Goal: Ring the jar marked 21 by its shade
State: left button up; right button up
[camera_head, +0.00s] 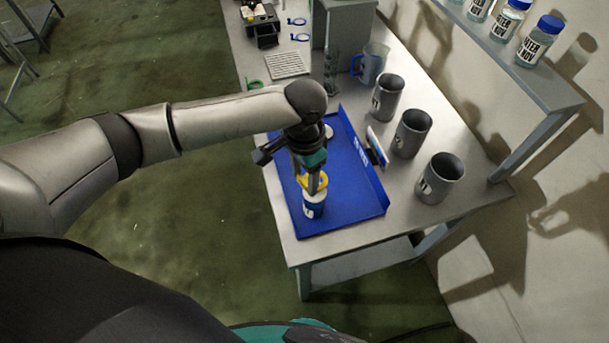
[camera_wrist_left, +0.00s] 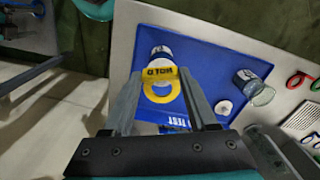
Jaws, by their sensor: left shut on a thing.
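My left gripper (camera_head: 313,176) is shut on a yellow ring with a lettered tag (camera_wrist_left: 162,87), over the blue tray (camera_head: 357,190). The ring also shows in the head view (camera_head: 322,181). A jar with a white label and blue parts (camera_head: 313,206) stands on the tray just below the ring. It shows beyond the ring in the left wrist view (camera_wrist_left: 161,52). I cannot tell whether the ring touches the jar, and I cannot read the jar's number. A clear jar (camera_wrist_left: 259,93) and a small white round thing (camera_wrist_left: 223,107) show farther along. My right gripper is not in view.
Several grey labelled canisters (camera_head: 412,133) stand right of the tray. A small upright sign (camera_head: 377,146) stands by its edge. A blue-handled beaker (camera_head: 372,63), blue rings (camera_head: 298,21) and a green ring (camera_head: 255,84) are farther back. A bottle shelf (camera_head: 515,70) overhangs at right.

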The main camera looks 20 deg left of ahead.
pick_arm(q)
jog(key=shift+f+b, duration=0.7)
jog(key=shift+b, duration=0.05)
jog(key=shift+f, duration=1.45)
jog(key=o, duration=1.4)
jog(key=shift+c, duration=0.2)
jog(key=shift+r, duration=0.1)
notch_tip(320, 180, up, 15)
jog(key=shift+p, duration=0.3)
